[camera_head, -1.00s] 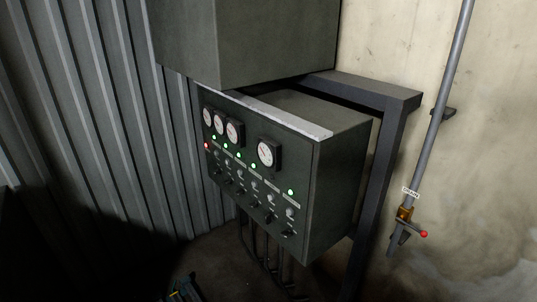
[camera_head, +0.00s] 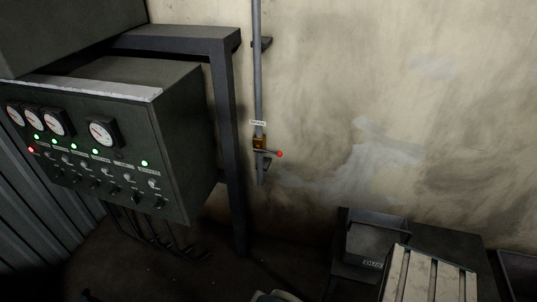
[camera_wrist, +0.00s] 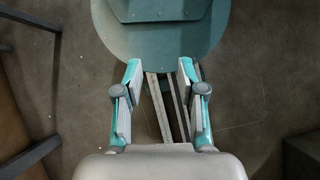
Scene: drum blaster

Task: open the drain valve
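The drain valve (camera_head: 260,144) is a brass body on a thin vertical grey pipe (camera_head: 258,70) against the far wall. Its lever ends in a red knob (camera_head: 279,154) and points to the right, roughly crosswise to the pipe. A small white label (camera_head: 258,122) sits just above the valve. My gripper (camera_wrist: 160,75) shows in the wrist view with its two fingers apart and nothing between them. It points down at the floor, over a rounded teal-grey part that looks like my own base. The valve is not in the wrist view.
A dark control panel (camera_head: 180,150) with gauges and green lights stands left of the pipe, under a dark metal frame (camera_head: 228,130). A dark box (camera_head: 374,240) and a slatted light crate (camera_head: 430,275) stand at lower right. The wall right of the valve is bare.

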